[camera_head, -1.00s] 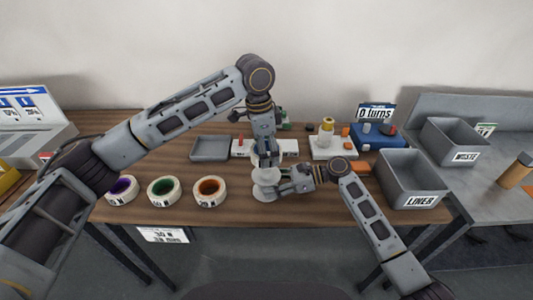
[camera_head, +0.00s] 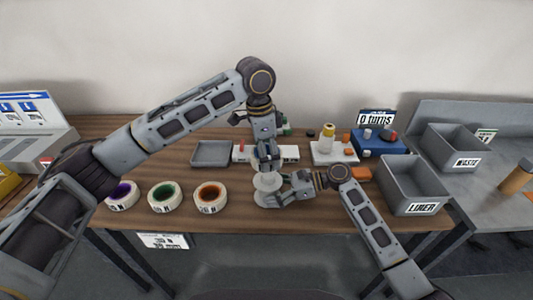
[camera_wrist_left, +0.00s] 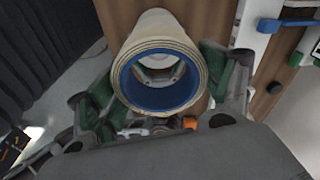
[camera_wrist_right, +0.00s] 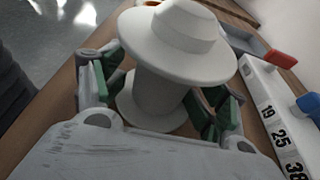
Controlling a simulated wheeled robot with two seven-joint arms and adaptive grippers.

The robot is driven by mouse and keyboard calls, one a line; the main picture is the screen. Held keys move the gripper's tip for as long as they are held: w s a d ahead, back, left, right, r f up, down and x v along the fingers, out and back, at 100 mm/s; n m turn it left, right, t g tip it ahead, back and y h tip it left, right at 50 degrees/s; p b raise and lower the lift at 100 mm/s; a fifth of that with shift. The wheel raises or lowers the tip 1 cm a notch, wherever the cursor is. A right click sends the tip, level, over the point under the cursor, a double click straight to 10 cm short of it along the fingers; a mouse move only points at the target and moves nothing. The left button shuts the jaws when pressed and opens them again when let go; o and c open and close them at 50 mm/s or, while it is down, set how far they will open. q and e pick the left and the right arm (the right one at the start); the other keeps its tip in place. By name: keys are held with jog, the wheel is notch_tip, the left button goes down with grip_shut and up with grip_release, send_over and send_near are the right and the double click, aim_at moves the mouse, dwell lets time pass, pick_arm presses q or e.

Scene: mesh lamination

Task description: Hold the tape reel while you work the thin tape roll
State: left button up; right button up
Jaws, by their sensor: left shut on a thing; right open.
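A white reel (camera_wrist_right: 183,72) with a wide top disc and a grey drum stands on the table. It shows beside my right gripper in the head view (camera_head: 266,183). My right gripper (camera_head: 279,196) is open, its green-padded fingers (camera_wrist_right: 150,98) spread either side of the drum. My left gripper (camera_head: 268,166) points down from above the reel. In the left wrist view it is shut on a cream tape roll with a blue core (camera_wrist_left: 160,78). How this roll meets the reel is hidden in the head view.
Several rolls, with purple (camera_head: 121,192), green (camera_head: 164,193) and orange (camera_head: 209,194) cores, lie at the left front. A shallow grey tray (camera_head: 211,153) and a numbered white strip (camera_wrist_right: 268,105) are behind. Grey LINER (camera_head: 412,190) and WASTE (camera_head: 450,148) bins stand right. A sign reads 0 turns (camera_head: 375,117).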

jog(key=shift+d+f, duration=0.25)
jog(key=shift+f, duration=0.05)
pick_arm(q)
jog(key=shift+w, duration=0.1)
pick_arm(e)
jog(key=shift+v, duration=0.8)
pick_arm(q)
jog(key=shift+d, duration=0.1)
pick_arm(e)
jog(key=v, duration=1)
jog(key=shift+r, duration=0.35)
pick_arm(q)
jog(key=shift+r+p, duration=0.25)
jog(key=shift+p, duration=0.05)
pick_arm(e)
jog(key=shift+r, duration=0.3)
pick_arm(q)
notch_tip(320, 180, up, 9)
jog(key=p, duration=0.8)
jog(key=shift+f+p, duration=0.15)
jog(key=shift+p, duration=0.2)
pick_arm(e)
notch_tip(320, 180, up, 9)
pick_arm(q)
jog(key=shift+r+p, duration=0.45)
pick_arm(e)
jog(key=shift+r, duration=0.3)
